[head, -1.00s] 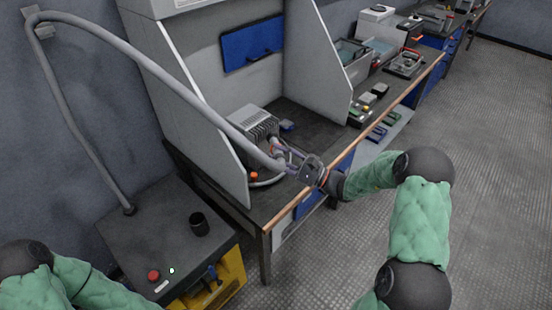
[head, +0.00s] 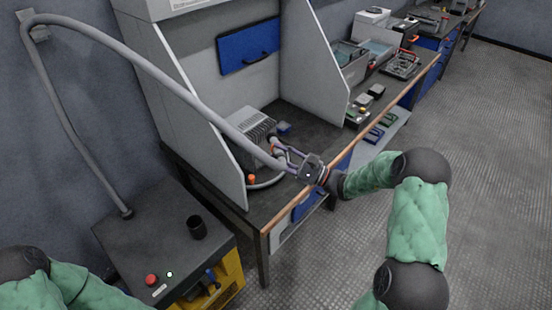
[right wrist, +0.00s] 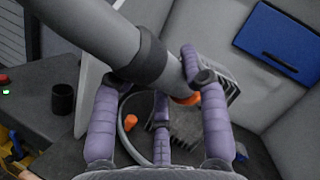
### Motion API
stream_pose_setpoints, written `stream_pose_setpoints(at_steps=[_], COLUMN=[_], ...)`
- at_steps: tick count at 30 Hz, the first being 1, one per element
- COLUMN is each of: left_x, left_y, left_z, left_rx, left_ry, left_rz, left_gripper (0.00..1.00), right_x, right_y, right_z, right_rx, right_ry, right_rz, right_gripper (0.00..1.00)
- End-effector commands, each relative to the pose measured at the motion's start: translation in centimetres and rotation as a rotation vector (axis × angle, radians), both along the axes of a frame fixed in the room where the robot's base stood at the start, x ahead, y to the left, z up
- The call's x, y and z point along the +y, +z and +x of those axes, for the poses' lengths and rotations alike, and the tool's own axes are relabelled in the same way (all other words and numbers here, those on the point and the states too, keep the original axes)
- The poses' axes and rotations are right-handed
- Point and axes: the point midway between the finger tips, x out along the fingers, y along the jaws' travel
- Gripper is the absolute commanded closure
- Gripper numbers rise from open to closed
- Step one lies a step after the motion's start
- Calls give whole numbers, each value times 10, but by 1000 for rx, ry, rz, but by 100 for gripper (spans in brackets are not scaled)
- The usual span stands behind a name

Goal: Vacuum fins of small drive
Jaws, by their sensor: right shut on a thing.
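The small drive (head: 258,122), a grey box with a finned face, stands on the dark bench inside the open booth. Its fins (right wrist: 190,140) show in the right wrist view behind the fingers. My right gripper (head: 279,150) is in front of the drive, shut on the end of the grey vacuum hose (head: 215,120). My left gripper is out of view.
The yellow and black vacuum unit (head: 120,240) stands at lower left, with a red button and a lit green lamp (head: 169,274). The booth's side panels (head: 313,65) flank the bench. Open floor lies right.

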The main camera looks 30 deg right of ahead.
Motion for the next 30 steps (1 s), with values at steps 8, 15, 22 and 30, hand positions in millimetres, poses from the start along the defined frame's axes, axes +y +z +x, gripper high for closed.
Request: stream_pose_setpoints(at_steps=[8,15,22,30], left_x=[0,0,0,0], left_y=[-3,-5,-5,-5], left_z=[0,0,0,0], left_rx=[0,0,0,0], left_ry=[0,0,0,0], left_rz=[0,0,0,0], left_gripper=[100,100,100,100], right_x=[-11,-20,-22,-22], right_y=[0,0,1,1], right_z=[5,9,9,9], right_rx=[-2,-2,-1,-1], right_ry=[-1,0,1,1], right_rz=[-1,-1,0,0], right_gripper=[100,100,100,100])
